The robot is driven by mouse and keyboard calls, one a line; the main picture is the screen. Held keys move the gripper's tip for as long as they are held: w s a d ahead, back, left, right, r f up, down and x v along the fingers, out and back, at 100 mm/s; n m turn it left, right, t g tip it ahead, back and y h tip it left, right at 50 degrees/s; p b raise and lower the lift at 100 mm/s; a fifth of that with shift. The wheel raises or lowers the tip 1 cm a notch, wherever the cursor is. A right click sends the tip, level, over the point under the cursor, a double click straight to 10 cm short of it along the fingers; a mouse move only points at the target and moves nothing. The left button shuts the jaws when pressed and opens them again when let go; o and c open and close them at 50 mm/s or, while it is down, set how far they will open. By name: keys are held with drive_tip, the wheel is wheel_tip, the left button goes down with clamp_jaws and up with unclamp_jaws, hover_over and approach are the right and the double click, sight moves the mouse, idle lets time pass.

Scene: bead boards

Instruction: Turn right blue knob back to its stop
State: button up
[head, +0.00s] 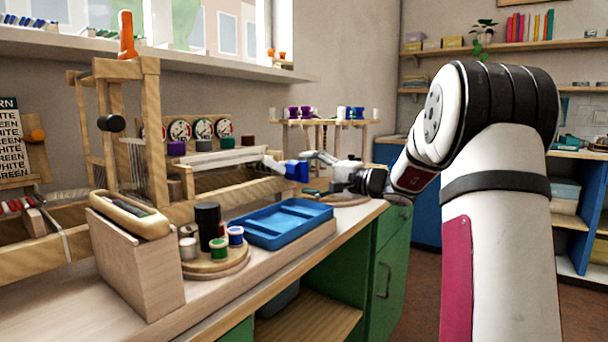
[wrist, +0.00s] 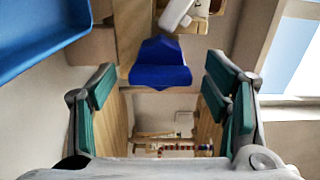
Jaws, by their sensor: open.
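The blue knob (head: 297,171) sits at the right end of the loom's front wooden beam in the head view. In the wrist view the blue knob (wrist: 160,73) shows as a dark blue wedge-like shape, centred between the fingertips. My gripper (head: 322,163) is just right of the knob in the head view. In the wrist view my gripper (wrist: 160,88) is open, with a green-padded finger on each side and a visible gap to the knob on both sides. How deep the knob lies between the fingers cannot be told.
A blue tray (head: 262,239) lies on the bench in front of the loom. A round wooden board (head: 218,270) holds several spools, beside a wooden block (head: 140,262). Several dials (head: 203,129) stand behind the loom. The floor right of the green cabinet (head: 390,262) looks clear.

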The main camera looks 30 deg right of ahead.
drive_tip(key=v, duration=0.9)
drive_tip(key=shift+s, duration=0.3)
drive_tip(key=shift+d, duration=0.15)
